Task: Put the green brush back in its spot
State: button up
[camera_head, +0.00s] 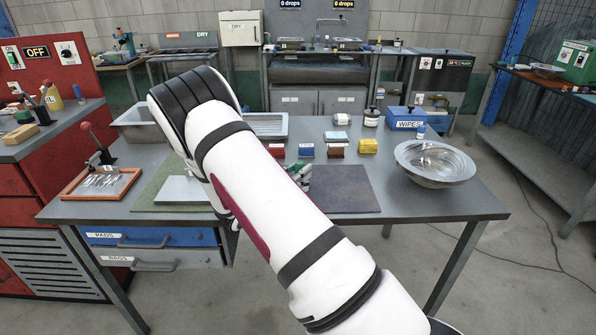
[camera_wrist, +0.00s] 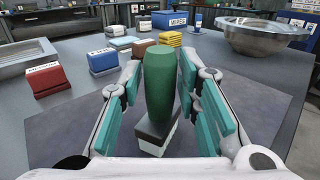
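The green brush (camera_wrist: 159,85) stands upright in the wrist view, with a rounded green handle above a dark and white base. The base appears to rest on the dark grey mat (camera_wrist: 60,138). My gripper (camera_wrist: 160,78) is open, its teal-padded fingers on either side of the handle with narrow gaps showing. In the head view my arm hides most of this area; only part of my gripper (camera_head: 300,172) shows beside the dark mat (camera_head: 345,190). The brush's spot cannot be picked out.
Behind the mat stand a red block (camera_wrist: 48,79), a blue block (camera_wrist: 102,62) and a yellow stack (camera_wrist: 169,39). A steel bowl (camera_head: 436,163) is at the right, near a blue WIPES box (camera_head: 406,118). A wooden-framed tray (camera_head: 101,184) lies at the left.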

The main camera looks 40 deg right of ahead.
jog(key=shift+r, duration=0.1)
jog(key=shift+a+r, duration=0.15)
jog(key=v, duration=1.1)
jog(key=shift+s+a, duration=0.15)
jog(key=shift+a, duration=0.05)
jog(key=s+d+r+m+g+y, duration=0.1)
jog(key=s+r+m+g+y, duration=0.25)
jog(key=s+r+m, duration=0.4)
jog(key=s+r+m+g+y, duration=0.3)
jog(key=s+r+m+g, duration=0.15)
jog(key=s, duration=0.55)
jog(key=s+a+r+m+t+y, duration=0.2)
jog(key=s+a+m+t+y, duration=0.1)
jog(key=s, duration=0.5)
jog(key=s+a+r+m+t+y, duration=0.3)
jog(key=s+a+m+y, duration=0.2)
jog(key=s+a+y, duration=0.3)
jog(key=shift+s+a+m, duration=0.4)
jog(key=shift+s+a, duration=0.35)
jog(key=shift+a, duration=0.45)
jog(key=shift+r, duration=0.1)
